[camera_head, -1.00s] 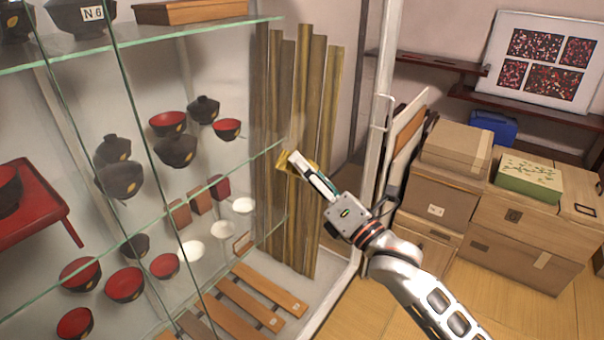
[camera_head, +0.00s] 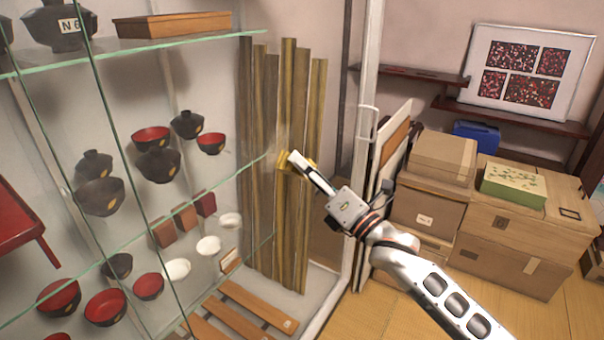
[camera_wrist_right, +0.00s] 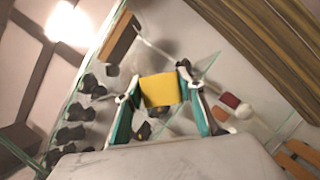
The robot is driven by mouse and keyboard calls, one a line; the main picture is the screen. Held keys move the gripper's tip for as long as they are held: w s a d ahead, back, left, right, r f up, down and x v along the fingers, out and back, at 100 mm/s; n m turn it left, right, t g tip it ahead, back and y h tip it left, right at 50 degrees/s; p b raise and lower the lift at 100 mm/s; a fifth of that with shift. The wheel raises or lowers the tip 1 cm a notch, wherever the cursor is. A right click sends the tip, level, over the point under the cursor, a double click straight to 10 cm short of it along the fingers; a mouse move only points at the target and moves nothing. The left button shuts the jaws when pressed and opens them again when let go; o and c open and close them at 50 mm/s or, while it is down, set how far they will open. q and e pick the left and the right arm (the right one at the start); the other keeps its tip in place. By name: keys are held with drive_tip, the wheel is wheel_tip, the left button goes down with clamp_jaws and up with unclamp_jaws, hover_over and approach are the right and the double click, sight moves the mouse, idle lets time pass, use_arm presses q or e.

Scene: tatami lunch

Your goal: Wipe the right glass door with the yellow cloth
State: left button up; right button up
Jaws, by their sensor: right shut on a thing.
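The yellow cloth (camera_head: 284,163) is held at the fingertips of my right gripper (camera_head: 299,160), in front of the upright wooden boards in the head view. In the right wrist view the cloth (camera_wrist_right: 160,90) spans between the teal-sided fingers of the right gripper (camera_wrist_right: 158,100). The right glass door (camera_head: 225,100) is a clear pane at the front of the display cabinet. The cloth is at the pane; I cannot tell whether it touches. My left gripper is not in view.
Behind the glass are shelves with dark and red bowls (camera_head: 151,137), white dishes (camera_head: 209,246) and wooden boards (camera_head: 289,220). A white post with a handle (camera_head: 367,122) stands at the right. Cardboard boxes (camera_head: 428,205) are stacked beyond it on the floor.

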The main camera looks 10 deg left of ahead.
drive_tip(key=shift+w+d+r+p, duration=0.25)
drive_tip(key=shift+w+r+p, duration=0.45)
drive_tip(key=shift+r, duration=0.25)
idle(1.0)
drive_tip(key=shift+s, duration=0.1)
